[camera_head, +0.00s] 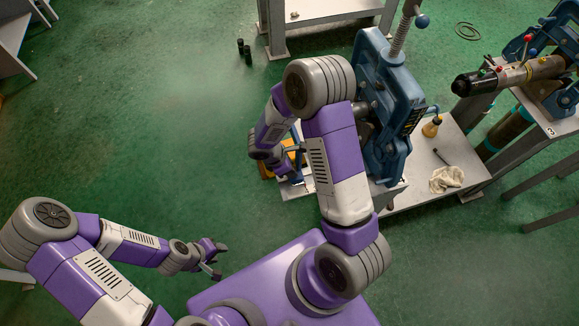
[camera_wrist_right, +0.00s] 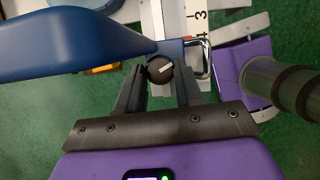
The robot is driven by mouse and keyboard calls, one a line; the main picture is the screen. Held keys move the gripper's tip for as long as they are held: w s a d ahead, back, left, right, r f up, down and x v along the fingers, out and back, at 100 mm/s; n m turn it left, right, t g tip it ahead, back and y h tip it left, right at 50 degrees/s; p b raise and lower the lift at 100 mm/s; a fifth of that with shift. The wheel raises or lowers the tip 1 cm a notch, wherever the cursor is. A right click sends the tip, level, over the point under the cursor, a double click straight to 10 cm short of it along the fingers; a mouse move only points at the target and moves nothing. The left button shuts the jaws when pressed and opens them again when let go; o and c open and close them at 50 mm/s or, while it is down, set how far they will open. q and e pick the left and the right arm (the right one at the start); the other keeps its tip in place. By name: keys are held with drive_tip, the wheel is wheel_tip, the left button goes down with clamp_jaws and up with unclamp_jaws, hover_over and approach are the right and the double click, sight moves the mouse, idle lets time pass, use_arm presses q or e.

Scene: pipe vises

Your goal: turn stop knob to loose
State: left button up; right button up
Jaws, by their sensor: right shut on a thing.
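The stop knob (camera_wrist_right: 160,69) is a round black knob with a white pointer line slanting toward the upper right in the right wrist view. My right gripper (camera_wrist_right: 160,80) is shut on it, one dark finger on each side. In the head view the right gripper (camera_head: 287,172) is low beside the blue vise (camera_head: 384,85), and the knob cannot be made out there. A white scale (camera_wrist_right: 201,22) with the numbers 3 and 4 shows just beyond the knob. My left gripper (camera_head: 215,258) is open and empty, well away from the vise.
A blue vise part (camera_wrist_right: 80,38) lies close to the left of the right gripper. A grey bench (camera_head: 425,185) holds a yellow oil can (camera_head: 432,127) and a white rag (camera_head: 446,179). A dark pipe (camera_head: 515,75) sits at the right.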

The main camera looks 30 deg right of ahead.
drive_tip(key=n+b, duration=0.1)
drive_tip(key=n, duration=0.1)
drive_tip(key=n+t+b, duration=0.1)
drive_tip(key=n+b, duration=0.1)
drive_tip(key=shift+s+f+t, duration=0.15)
drive_tip(key=shift+t, duration=0.15)
drive_tip(key=shift+s+n+t+y+b, duration=0.1)
drive_tip(key=shift+n+t+y+b, duration=0.2)
drive_tip(key=shift+n+b, duration=0.65)
drive_tip(key=shift+s+n+t+y+b, duration=0.1)
drive_tip(key=shift+n+t+b, duration=0.35)
drive_tip(key=shift+n, duration=0.8)
drive_tip(key=o, duration=1)
drive_tip(key=shift+o, duration=0.2)
drive_tip(key=p+v, duration=0.3)
drive_tip(key=v, duration=0.4)
drive_tip(key=shift+r, duration=0.4)
